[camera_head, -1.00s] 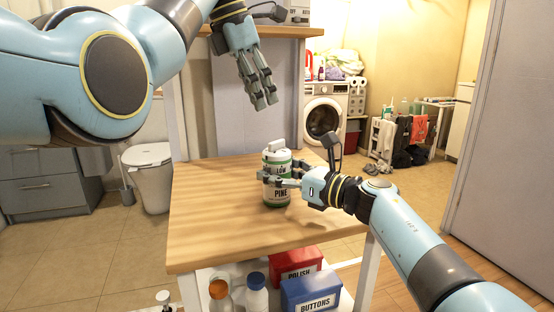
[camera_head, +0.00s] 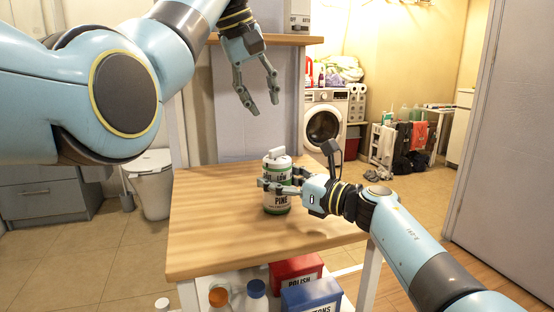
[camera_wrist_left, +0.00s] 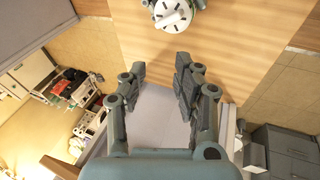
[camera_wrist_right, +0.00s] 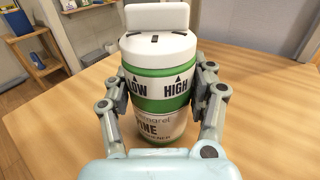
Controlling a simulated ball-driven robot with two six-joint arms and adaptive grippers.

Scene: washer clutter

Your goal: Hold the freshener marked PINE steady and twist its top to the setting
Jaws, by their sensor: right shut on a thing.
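The freshener marked PINE (camera_head: 277,207) stands upright on the wooden table (camera_head: 215,235). The left wrist view shows the slotted white top (camera_wrist_left: 174,14) beyond the open fingers (camera_wrist_left: 160,68). I cannot tell which setting it points to.
The tabletop around the freshener is clear. Under it are a red POLISH box (camera_head: 297,270), a blue box (camera_head: 311,296) and bottles (camera_head: 257,297). A wooden shelf (camera_head: 290,40) stands behind, with a washing machine (camera_head: 325,120) further back.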

